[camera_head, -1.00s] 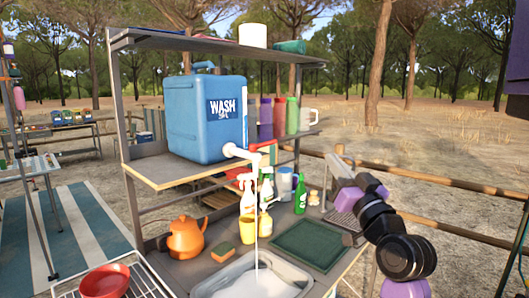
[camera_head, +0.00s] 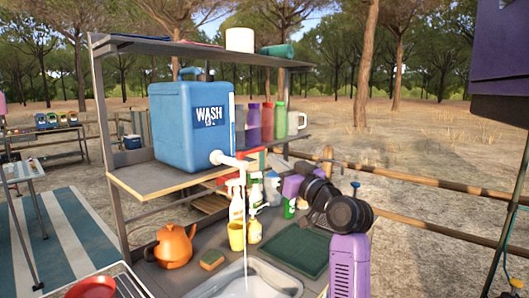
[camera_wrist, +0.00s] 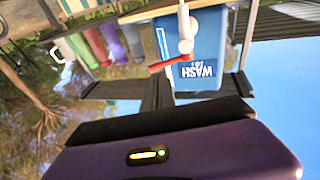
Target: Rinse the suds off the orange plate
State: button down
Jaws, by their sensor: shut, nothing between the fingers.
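I see no orange plate in either view. The sink (camera_head: 284,274) at the bottom edge of the head view is cut off, with whitish water or suds in it. A thin stream (camera_head: 245,265) falls into it from the white tap (camera_head: 228,160) of the blue wash tank (camera_head: 190,120). The tank (camera_wrist: 205,45) shows upside down in the wrist view, with the tap (camera_wrist: 185,28) and a red lever (camera_wrist: 165,64). My gripper (camera_wrist: 158,88) is shut and empty, pointing toward the tank. In the head view my arm hides its fingers.
A red dish (camera_head: 92,288) lies on a wire rack (camera_head: 128,284) at lower left. A green mat (camera_head: 295,250) lies bare. Shelf posts flank the tank.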

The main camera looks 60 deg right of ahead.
aim_at(259, 150)
jog(key=p+x, duration=0.1)
jog(key=x, duration=0.4)
jog(key=shift+w+d+r, duration=0.1)
jog(key=shift+w, duration=0.1)
jog(key=shift+w+d+b, duration=0.65)
jog(key=shift+d+b, duration=0.2)
jog(key=shift+b, duration=0.05)
